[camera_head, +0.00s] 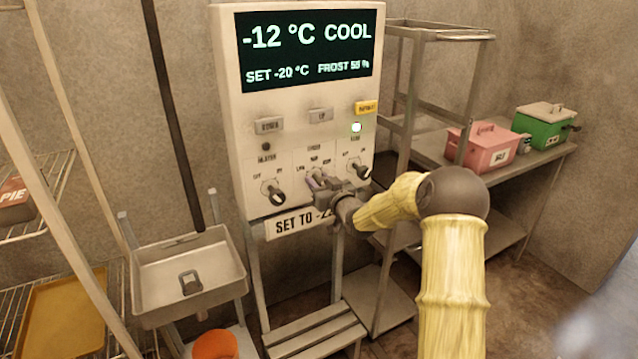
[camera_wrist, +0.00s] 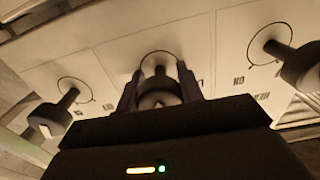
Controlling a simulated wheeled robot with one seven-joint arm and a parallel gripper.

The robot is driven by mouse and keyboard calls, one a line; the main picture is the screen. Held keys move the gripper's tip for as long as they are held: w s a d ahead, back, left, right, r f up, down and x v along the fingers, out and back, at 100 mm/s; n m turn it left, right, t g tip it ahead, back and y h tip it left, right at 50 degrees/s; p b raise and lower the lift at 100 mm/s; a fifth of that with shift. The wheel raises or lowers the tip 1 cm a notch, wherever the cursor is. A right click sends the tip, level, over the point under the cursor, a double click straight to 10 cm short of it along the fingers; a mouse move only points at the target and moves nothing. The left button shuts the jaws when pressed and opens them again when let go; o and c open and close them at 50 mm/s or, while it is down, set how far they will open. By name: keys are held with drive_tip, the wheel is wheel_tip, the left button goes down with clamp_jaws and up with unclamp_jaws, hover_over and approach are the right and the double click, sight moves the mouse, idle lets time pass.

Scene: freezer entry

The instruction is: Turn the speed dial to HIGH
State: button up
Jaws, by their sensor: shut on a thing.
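The control panel (camera_head: 228,90) stands against the wall, with a lit screen (camera_head: 308,48) reading -12 °C, COOL, SET -20 °C and FROST, its percentage hard to read. Three dials sit in a row low on the panel. The middle speed dial is mostly hidden by my gripper (camera_head: 314,181) in the head view. In the wrist view, the speed dial (camera_wrist: 158,88) sits between the two fingers of my gripper (camera_wrist: 158,85), which is shut on it. The dial's pointer setting cannot be read. The left dial (camera_head: 274,194) and right dial (camera_head: 360,171) are free on either side.
A sink (camera_head: 150,290) stands lower left. A metal shelf (camera_head: 440,36) and a table with pink (camera_head: 485,146) and green boxes (camera_head: 545,127) are at the right.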

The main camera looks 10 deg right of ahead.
drive_tip(key=m, duration=1.3)
drive_tip(key=shift+m+p, duration=0.3)
drive_tip(key=shift+p, duration=0.05)
drive_tip(key=shift+m, duration=1.9)
drive_tip(key=o, duration=1)
drive_tip(key=shift+s, duration=0.1)
